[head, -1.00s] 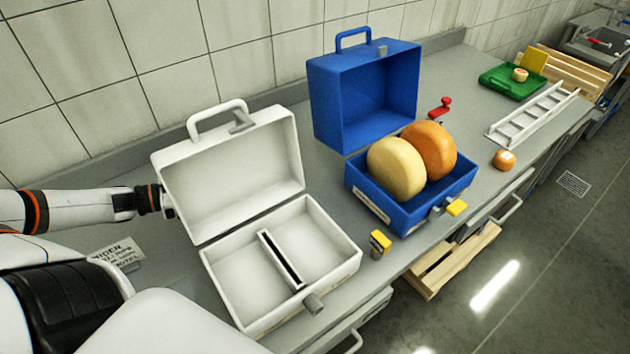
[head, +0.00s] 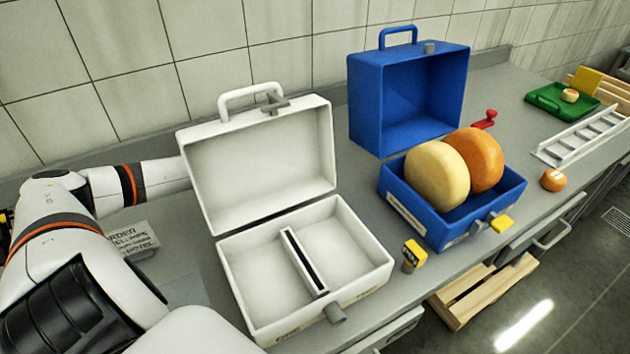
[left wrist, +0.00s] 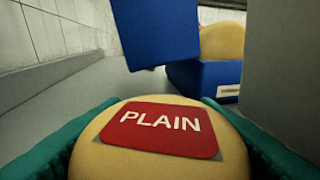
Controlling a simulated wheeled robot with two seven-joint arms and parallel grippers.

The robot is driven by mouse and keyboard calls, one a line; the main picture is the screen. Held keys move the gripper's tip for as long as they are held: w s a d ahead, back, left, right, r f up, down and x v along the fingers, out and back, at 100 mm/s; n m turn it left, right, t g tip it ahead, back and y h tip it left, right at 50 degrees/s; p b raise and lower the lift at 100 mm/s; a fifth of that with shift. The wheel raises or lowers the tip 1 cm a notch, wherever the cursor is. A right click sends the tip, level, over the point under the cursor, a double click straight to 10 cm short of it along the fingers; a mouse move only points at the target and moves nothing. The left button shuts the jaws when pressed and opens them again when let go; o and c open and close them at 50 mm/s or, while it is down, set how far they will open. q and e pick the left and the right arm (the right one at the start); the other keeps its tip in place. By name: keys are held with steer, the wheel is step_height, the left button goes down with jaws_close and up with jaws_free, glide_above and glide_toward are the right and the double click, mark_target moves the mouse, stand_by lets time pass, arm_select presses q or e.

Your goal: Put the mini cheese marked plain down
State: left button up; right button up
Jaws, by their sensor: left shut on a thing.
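The mini cheese marked PLAIN (left wrist: 140,160) is pale yellow with a red label and fills the lower part of the left wrist view. My left gripper (left wrist: 165,125) is shut on it, with teal fingers on both sides. In the head view my left arm reaches behind the raised lid of the white case (head: 262,165), so the gripper and its cheese are hidden there. I cannot tell whether the cheese touches the worktop. My right gripper is not in view.
The open white case is empty, with a divider (head: 303,262). A blue case (head: 410,100) holds a yellow wheel (head: 437,175) and an orange wheel (head: 475,160). An orange mini cheese (head: 553,180), white rack (head: 583,137) and green board (head: 545,97) lie right. A sign (head: 135,240) stands left.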

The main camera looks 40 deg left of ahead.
arm_select(q)
steer(key=shift+w+d+r, duration=0.1)
steer(key=shift+w+d, duration=0.25)
steer(key=shift+w, duration=0.3)
steer(key=shift+w+d+r, duration=0.1)
steer(key=shift+w+d, duration=0.2)
steer(key=shift+w, duration=0.3)
step_height(320, 180, down, 3)
steer(key=shift+s, duration=0.15)
step_height(320, 180, down, 4)
steer(key=shift+r+p, duration=0.1)
steer(key=shift+p, duration=0.25)
steer(key=shift+f, duration=0.35)
steer(key=o, duration=1)
steer(key=shift+o, duration=0.2)
